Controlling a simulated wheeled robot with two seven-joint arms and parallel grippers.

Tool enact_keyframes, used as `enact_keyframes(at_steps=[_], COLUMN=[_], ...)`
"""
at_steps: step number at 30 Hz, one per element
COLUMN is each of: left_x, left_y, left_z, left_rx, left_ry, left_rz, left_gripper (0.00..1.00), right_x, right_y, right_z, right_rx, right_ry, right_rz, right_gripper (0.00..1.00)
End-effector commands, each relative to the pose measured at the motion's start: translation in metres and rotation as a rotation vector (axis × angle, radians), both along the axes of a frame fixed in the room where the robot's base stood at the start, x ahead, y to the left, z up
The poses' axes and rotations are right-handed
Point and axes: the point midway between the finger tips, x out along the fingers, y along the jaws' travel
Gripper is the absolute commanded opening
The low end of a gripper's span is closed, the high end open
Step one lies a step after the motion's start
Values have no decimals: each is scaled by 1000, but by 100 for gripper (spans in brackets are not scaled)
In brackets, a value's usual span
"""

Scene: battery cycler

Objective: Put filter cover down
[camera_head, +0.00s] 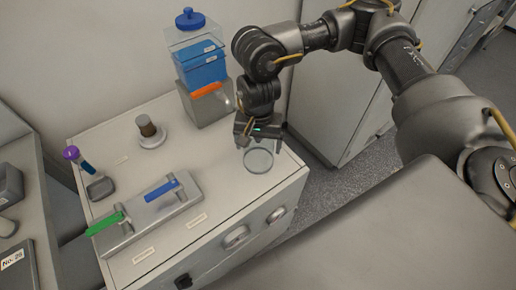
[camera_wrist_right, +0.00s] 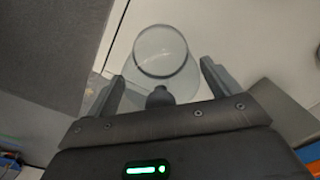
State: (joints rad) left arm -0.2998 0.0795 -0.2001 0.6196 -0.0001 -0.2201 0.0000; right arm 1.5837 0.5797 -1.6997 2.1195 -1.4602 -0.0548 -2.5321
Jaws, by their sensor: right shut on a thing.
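The filter cover (camera_head: 258,161) is a clear, round, glass-like piece with a dark knob. In the head view it is at the right part of the light cabinet top, just below my right gripper (camera_head: 254,142). In the right wrist view the cover (camera_wrist_right: 163,50) shows as a clear cylinder ahead of the jaws, with its knob between the two fingers of the right gripper (camera_wrist_right: 162,88). The right gripper is shut on the cover. I cannot tell whether the cover touches the cabinet top. My left gripper is not in view.
A clear and blue container (camera_head: 202,65) on a grey stand is behind the gripper. A brown-topped round piece (camera_head: 148,128), a purple-capped tube (camera_head: 80,160) and a grey block (camera_head: 150,215) with green and blue levers stand left. The cabinet edge (camera_head: 285,186) is close right of the cover.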

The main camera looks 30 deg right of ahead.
Motion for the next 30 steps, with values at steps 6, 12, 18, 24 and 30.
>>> enact_keyframes(at_steps=[6, 12, 18, 24, 30], left_x=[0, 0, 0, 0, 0], left_y=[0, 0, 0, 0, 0], left_z=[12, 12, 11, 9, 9], left_rx=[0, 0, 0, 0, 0], left_ry=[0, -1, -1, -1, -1], left_rz=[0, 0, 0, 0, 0], left_gripper=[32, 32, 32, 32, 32], right_x=[2, 3, 3, 3, 3], right_y=[-1, -1, -1, -1, -1], right_z=[-26, -35, -36, -37, -37], right_rx=[-1, -1, -1, -1, -1], right_ry=[5, 0, 0, 0, 0], right_rz=[-3, -1, -1, -2, -2], right_gripper=[52, 52, 52, 100, 100])
